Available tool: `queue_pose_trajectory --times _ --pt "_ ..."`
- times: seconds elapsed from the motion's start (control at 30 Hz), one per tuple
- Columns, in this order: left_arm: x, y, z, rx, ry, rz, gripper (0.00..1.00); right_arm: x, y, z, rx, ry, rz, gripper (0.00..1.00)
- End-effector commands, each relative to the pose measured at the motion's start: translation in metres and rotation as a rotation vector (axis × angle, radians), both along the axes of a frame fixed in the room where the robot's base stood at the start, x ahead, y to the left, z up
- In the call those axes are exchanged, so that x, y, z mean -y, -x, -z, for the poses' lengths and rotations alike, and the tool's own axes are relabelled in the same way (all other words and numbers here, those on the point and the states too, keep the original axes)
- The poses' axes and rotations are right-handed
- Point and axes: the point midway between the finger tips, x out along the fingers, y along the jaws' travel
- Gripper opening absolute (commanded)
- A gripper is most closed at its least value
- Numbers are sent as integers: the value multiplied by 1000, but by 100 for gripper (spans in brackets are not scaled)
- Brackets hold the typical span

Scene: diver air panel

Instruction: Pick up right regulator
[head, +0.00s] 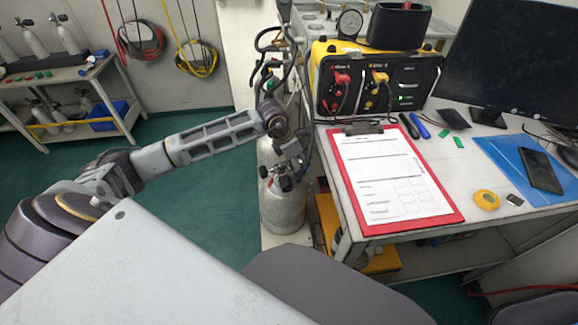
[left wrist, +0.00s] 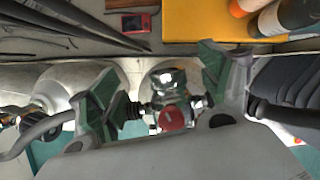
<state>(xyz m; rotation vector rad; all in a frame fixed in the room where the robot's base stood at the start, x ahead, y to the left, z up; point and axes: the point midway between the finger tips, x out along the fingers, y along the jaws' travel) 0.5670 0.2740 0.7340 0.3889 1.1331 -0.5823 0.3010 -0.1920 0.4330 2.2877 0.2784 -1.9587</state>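A chrome regulator with a red cap (left wrist: 172,108) sits between the two green-padded fingers of my left gripper (left wrist: 160,95) in the left wrist view. The fingers are spread apart, with visible gaps around the chrome body. The left finger is close to a dark fitting on the regulator's left; I cannot tell if they touch. In the head view my left gripper (head: 290,150) is over the tops of the grey cylinders (head: 283,208) beside the table. There it largely hides the regulator, and I cannot tell which regulator it is. My right gripper is not in view.
The white table (head: 335,200) is just right of the cylinders, with a red clipboard (head: 455,215) and a yellow-black air panel (head: 380,85). Black hoses (head: 268,45) rise behind my left gripper. A shelf cart (head: 125,75) stands far left, with open green floor between.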

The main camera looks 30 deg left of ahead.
Motion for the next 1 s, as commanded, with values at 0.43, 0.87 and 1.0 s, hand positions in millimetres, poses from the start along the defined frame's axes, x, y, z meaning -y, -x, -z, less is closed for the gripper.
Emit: queue_pose_trajectory --times 0.43,0.87,1.0 --pt "-1 0 0 0 -1 0 18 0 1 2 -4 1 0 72" --pt "-1 -1 -7 4 -2 -1 17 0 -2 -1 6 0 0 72" --pt "-1 -2 -17 5 -2 -1 17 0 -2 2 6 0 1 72"
